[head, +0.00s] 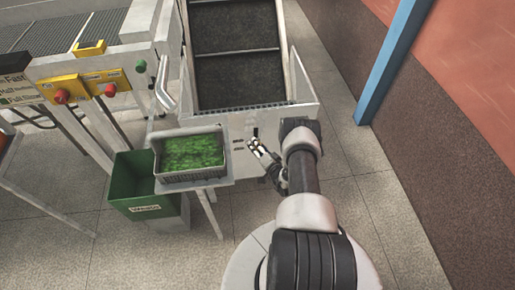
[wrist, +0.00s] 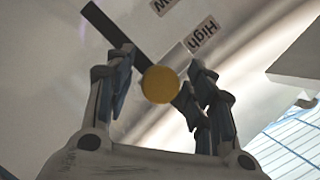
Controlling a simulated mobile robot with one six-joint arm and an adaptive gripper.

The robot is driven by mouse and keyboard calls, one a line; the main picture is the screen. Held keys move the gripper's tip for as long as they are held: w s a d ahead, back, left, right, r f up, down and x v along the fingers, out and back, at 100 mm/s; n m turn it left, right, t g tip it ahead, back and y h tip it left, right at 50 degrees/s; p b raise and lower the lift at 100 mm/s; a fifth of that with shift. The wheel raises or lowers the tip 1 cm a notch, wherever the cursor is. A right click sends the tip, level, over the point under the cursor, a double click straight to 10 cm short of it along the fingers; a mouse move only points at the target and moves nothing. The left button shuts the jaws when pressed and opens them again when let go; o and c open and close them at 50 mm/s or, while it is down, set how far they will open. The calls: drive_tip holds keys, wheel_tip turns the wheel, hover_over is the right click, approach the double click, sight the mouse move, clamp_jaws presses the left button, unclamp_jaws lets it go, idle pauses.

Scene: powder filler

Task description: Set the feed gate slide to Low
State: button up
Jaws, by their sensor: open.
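The feed gate slide's round yellow knob (wrist: 161,84) sits near the lower end of a dark slot (wrist: 112,34) on a pale panel in the wrist view. A "High" label (wrist: 201,34) is beside the slot near the knob. A second label (wrist: 170,4), cut off at the top edge with "ow" readable, lies farther along. My gripper (wrist: 159,72) is open, with a finger on each side of the knob; whether either touches it I cannot tell. In the head view my gripper (head: 260,152) is at the machine's white front panel (head: 240,124), and the knob is not clear.
A grey tray of green material (head: 160,172) stands left of my gripper, above a green bin (head: 132,190). A control panel with red knobs (head: 85,88) is farther left. A blue post (head: 392,62) and wall are at right. Open floor lies between the machine and wall.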

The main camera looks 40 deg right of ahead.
drive_tip(key=shift+c, duration=0.4)
drive_tip(key=shift+r, duration=0.1)
clamp_jaws()
